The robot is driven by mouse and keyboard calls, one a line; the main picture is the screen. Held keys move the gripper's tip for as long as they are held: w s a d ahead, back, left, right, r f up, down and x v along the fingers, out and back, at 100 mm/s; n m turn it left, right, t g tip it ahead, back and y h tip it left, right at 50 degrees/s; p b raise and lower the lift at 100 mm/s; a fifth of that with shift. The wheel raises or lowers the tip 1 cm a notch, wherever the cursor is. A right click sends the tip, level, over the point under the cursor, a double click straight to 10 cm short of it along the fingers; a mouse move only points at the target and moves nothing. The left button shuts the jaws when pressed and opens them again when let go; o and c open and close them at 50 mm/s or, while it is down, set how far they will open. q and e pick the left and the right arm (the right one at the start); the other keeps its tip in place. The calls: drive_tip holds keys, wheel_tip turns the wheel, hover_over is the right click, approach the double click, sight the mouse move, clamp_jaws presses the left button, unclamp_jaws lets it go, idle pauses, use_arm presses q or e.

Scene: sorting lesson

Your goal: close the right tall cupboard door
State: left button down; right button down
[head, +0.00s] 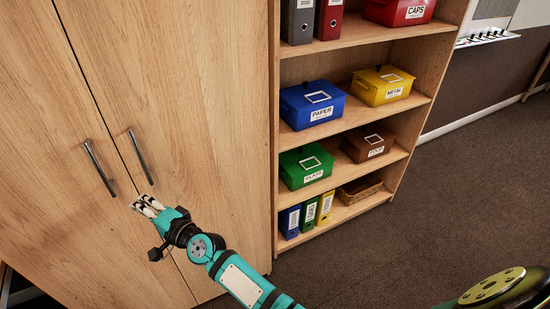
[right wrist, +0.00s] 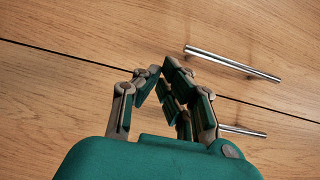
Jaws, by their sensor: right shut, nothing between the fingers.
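The tall cupboard's right door (head: 205,100) is a light wood panel with an upright metal bar handle (head: 140,156). It looks level with the left door (head: 35,110), with only a thin dark seam between them. I cannot tell whether a slight gap is left. My right gripper (head: 142,204) is shut and empty, just below the right handle, close to the doors near the seam. Whether it touches the wood is unclear. In the right wrist view my right gripper (right wrist: 163,76) has its fingertips together in front of the wood and seam. My left gripper is out of view.
The left door has its own bar handle (head: 98,168). To the right, an open shelf unit (head: 368,40) holds a blue box (head: 312,103), a yellow box (head: 383,85), a green box (head: 306,165), a brown box (head: 368,143) and binders. The carpet (head: 430,215) in front is clear.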

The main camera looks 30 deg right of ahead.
drive_tip(key=v, duration=1.2)
drive_tip(key=s+d+f+n+g+h, duration=0.2)
drive_tip(key=s+d+f, duration=0.25)
drive_tip(key=f, duration=0.75)
drive_tip(key=s+d+f+n+g+h, duration=0.25)
drive_tip(key=s+f, duration=0.25)
drive_tip(key=f, duration=0.8)
drive_tip(key=s+d+f+n+g+h, duration=0.25)
drive_tip(key=s+d+f, duration=0.2)
drive_tip(key=f, duration=0.75)
drive_tip(key=s+d+f+n+g+h, duration=0.1)
drive_tip(key=s+d+f, duration=0.3)
drive_tip(key=s, duration=0.6)
drive_tip(key=s+d+f+n+g+h, duration=0.1)
drive_tip(key=s+d+f+n+g, duration=0.2)
drive_tip(key=s, duration=0.7)
drive_tip(key=s+d+f+n+g, duration=0.2)
drive_tip(key=s+d+f, duration=0.4)
drive_tip(key=s+f, duration=0.3)
drive_tip(key=shift+s+d+n+g+h, duration=0.15)
drive_tip(key=shift+s+n+g+h, duration=0.3)
drive_tip(key=shift+s, duration=0.35)
drive_tip(key=shift+f, duration=0.15)
